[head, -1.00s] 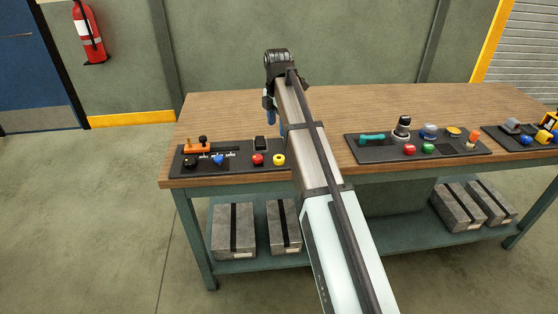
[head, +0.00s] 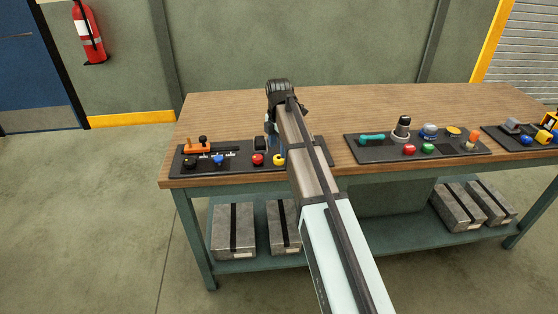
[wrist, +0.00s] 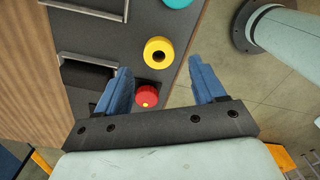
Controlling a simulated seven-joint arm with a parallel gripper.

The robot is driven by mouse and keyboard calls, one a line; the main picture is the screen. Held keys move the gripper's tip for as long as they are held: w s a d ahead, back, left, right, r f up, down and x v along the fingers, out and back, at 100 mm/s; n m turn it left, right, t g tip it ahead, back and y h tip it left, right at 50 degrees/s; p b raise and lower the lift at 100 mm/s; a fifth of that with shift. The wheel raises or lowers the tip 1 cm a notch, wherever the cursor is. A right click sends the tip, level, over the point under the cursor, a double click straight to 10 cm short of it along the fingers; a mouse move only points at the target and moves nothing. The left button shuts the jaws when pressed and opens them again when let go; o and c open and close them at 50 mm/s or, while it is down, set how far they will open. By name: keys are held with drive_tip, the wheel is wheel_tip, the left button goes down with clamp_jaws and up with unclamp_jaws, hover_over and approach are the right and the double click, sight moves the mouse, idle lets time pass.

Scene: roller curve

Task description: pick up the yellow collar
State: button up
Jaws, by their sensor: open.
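The yellow collar (wrist: 158,53) is a round ring with a dark hole, lying on a dark panel in the wrist view. In the head view the collar (head: 279,160) is partly hidden by my arm, near the front edge of the left panel. My gripper (wrist: 160,67) is open, with its two blue fingers spread and nothing held. In the wrist view the collar lies just beyond the fingertips, between their lines. In the head view my gripper (head: 271,130) is mostly hidden behind my arm, above the panel's rear.
A red button (wrist: 147,94) sits beside the collar, between the fingers in the wrist view. A dark block (head: 260,145) stands behind it. The left panel also bears a blue knob (head: 218,160) and an orange part (head: 199,147). Another panel (head: 370,154) lies right.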

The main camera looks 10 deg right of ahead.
sight(279, 155)
wheel_tip(279, 155, down, 4)
drive_tip(key=shift+f, duration=0.15)
drive_tip(key=c, duration=1.1)
wheel_tip(279, 155, up, 12)
drive_tip(key=shift+f, duration=0.2)
idle(0.5)
